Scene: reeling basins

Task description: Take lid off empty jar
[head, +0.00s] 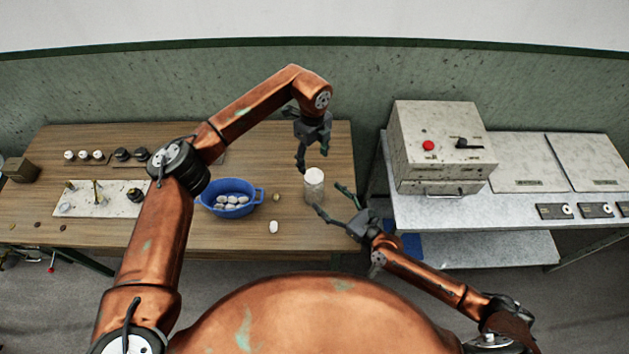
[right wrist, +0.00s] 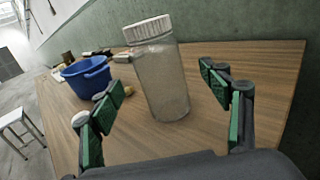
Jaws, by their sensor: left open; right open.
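A clear jar (head: 314,193) with a white ribbed lid (head: 314,175) stands upright on the wooden table near its right edge. In the right wrist view the jar (right wrist: 160,85) looks empty and its lid (right wrist: 147,29) sits on top. My right gripper (head: 328,201) is open, with its fingers either side of the jar, low on its body; I cannot tell whether they touch it. Its fingers also show in the right wrist view (right wrist: 165,110). My left gripper (head: 301,160) is open above and just behind the jar, apart from the lid.
A blue basin (head: 230,185) of white cocoons stands left of the jar. One loose cocoon (head: 273,227) and a small brown piece (head: 276,197) lie between them. A grey box machine (head: 440,140) stands on the metal bench at the right.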

